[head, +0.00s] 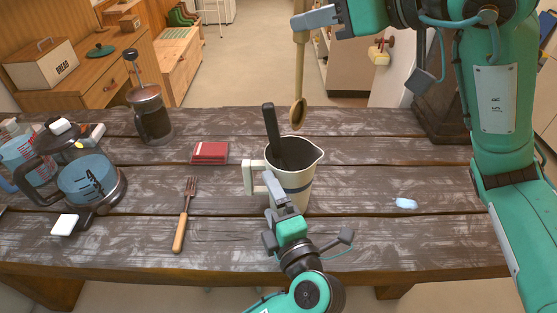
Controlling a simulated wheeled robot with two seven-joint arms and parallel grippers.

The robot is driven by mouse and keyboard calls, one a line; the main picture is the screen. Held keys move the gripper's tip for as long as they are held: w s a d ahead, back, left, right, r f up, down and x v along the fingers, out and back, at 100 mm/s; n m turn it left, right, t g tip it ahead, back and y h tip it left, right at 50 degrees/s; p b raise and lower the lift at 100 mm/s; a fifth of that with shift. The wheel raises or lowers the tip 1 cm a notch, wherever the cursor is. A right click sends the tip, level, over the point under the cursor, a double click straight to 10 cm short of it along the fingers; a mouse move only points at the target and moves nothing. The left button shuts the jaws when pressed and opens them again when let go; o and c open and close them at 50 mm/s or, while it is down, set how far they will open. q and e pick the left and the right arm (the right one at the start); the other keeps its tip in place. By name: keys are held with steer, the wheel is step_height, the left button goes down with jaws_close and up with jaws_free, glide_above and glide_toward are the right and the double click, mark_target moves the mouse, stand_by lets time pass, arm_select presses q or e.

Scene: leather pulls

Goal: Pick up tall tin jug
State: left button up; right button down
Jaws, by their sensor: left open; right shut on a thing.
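The tall tin jug (300,180) stands upright on the wooden table, cream with a dark band and a spout to the right. A black-handled utensil (271,130) leans inside it. The jug's handle (250,176) is on its left side. My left gripper (268,186) is open at the jug's near left side, beside the handle. It overlaps the jug's lower front, and I cannot tell whether it touches. My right gripper (303,20) is high beyond the jug, shut on a long wooden spoon (299,75) that hangs bowl down.
On the table (350,235) are a fork (183,220), a red booklet-like item (209,152), a French press (152,118), a glass coffee pot (90,182) and a small pale blue item (406,203). A dark block (440,95) stands at the back right. The front right is mostly clear.

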mark_target(261, 190)
arm_select(q)
steer(key=shift+x, duration=3.55)
steer(key=shift+s+f, duration=0.1)
steer(key=c, duration=0.9)
steer(key=shift+o, duration=0.2)
step_height(261, 190, up, 10)
steer(key=shift+f, duration=0.1)
steer(key=shift+f, duration=4.3)
steer(key=shift+f, duration=0.5)
